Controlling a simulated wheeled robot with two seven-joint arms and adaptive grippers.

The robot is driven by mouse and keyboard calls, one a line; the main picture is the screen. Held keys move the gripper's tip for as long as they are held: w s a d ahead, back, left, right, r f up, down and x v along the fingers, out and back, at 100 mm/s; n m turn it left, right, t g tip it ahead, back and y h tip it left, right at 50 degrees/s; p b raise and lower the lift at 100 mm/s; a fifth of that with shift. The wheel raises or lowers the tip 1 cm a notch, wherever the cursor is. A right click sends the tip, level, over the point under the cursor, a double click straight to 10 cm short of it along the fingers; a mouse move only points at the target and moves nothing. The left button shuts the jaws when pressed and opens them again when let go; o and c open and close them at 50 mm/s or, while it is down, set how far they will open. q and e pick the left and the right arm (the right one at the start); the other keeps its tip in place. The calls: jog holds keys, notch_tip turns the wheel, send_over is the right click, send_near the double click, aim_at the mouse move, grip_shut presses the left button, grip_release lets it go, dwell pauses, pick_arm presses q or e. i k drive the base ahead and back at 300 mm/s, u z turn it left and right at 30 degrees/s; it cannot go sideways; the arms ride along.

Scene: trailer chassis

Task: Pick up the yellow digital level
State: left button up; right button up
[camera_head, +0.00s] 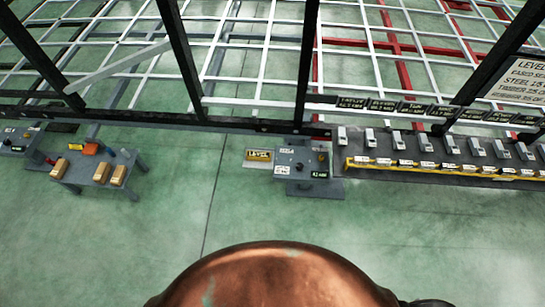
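A small yellow block with dark lettering that seems to read "LEVEL" (258,155) lies at the centre, at the left side of a small grey stand (302,168). It appears to rest on a pale ledge or plate beside the stand. It is small in the view, so I cannot make out a display on it. Neither of my grippers shows in the head view, and nothing is seen touching the yellow block.
A grey table (100,170) with tan blocks stands at the left. A long dark bench (440,160) with a row of grey devices and a yellow rail is at the right. A dark frame (180,60) runs behind. Green floor (190,220) in front is clear.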

aim_at(251, 155)
jog(key=z, duration=0.7)
jog(key=i, duration=0.8)
jog(key=u, duration=2.1)
